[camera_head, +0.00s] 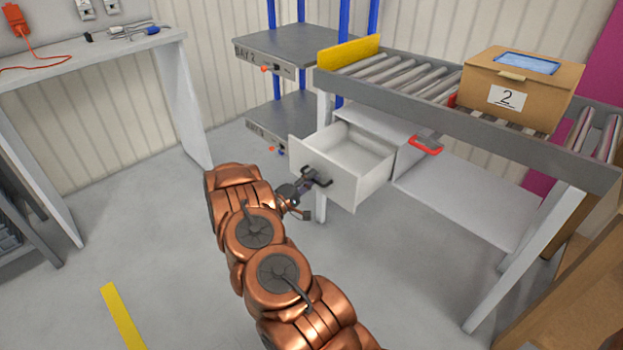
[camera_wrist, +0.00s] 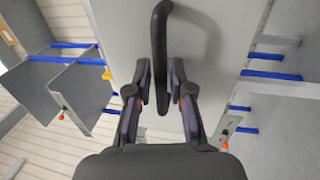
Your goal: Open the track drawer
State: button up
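The white track drawer (camera_head: 345,180) under the roller conveyor is pulled out, and its visible inside looks empty. Its front panel fills the middle of the wrist view (camera_wrist: 215,45). The dark drawer handle (camera_head: 318,178) is on that front; in the wrist view the handle (camera_wrist: 161,55) is a black curved bar. My gripper (camera_head: 297,194) is at the drawer front, partly hidden by my copper arm. In the wrist view my gripper (camera_wrist: 162,85) has one finger on each side of the handle, with small gaps showing, so it looks open around the bar.
The roller conveyor (camera_head: 395,75) carries a cardboard box (camera_head: 520,85) labelled 2. A red handle (camera_head: 427,146) is right of the drawer. Grey shelves (camera_head: 285,45) on blue posts stand behind, and a white workbench (camera_head: 90,60) is at left.

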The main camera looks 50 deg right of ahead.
jog(key=shift+o, duration=1.1)
jog(key=a+f, duration=0.2)
jog(key=a, duration=0.9)
jog(key=shift+w+a+f, duration=0.2)
jog(key=shift+a, duration=0.15)
jog(key=shift+w, duration=0.1)
